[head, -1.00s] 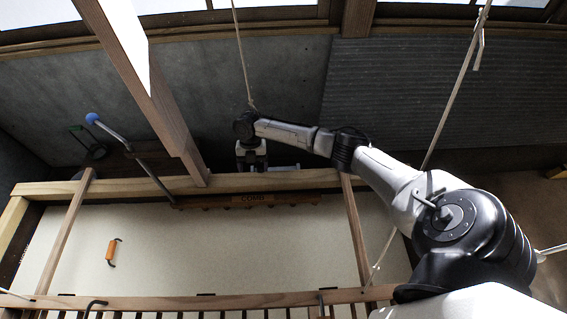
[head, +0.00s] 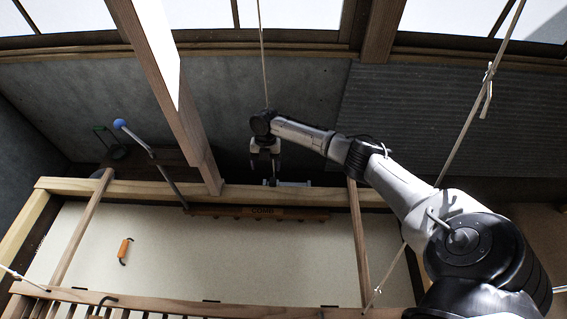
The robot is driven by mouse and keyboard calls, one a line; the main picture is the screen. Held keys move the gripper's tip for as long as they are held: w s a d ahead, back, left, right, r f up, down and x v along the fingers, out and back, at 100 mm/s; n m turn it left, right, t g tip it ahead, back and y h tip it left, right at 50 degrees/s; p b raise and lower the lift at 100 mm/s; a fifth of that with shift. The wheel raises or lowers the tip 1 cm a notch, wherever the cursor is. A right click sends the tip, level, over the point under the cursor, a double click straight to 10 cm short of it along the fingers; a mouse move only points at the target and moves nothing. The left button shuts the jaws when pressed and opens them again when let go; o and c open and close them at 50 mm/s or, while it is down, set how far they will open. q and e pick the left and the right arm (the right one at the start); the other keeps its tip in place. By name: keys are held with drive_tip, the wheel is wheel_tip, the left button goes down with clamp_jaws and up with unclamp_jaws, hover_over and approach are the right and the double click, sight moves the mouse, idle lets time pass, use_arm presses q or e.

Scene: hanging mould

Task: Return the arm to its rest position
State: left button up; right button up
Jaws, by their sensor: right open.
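My right arm reaches in from the lower right of the head view. Its gripper (head: 265,165) hangs just behind the far beam of the wooden frame, with its two fingers apart and nothing seen between them. A small grey-white object (head: 290,183) sits just below the fingers at the beam; I cannot tell whether they touch it. My left gripper is not in view.
A wooden frame (head: 120,188) with a pale panel (head: 200,255) fills the lower left. A wooden post (head: 168,85) slants left of the gripper. Ropes (head: 480,100) hang near my arm. A blue-tipped rod (head: 150,155) and an orange-handled hook (head: 124,249) are at left.

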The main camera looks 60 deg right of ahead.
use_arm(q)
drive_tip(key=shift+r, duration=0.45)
use_arm(e)
drive_tip(key=shift+w+d+r, duration=0.1)
drive_tip(key=shift+r, duration=0.45)
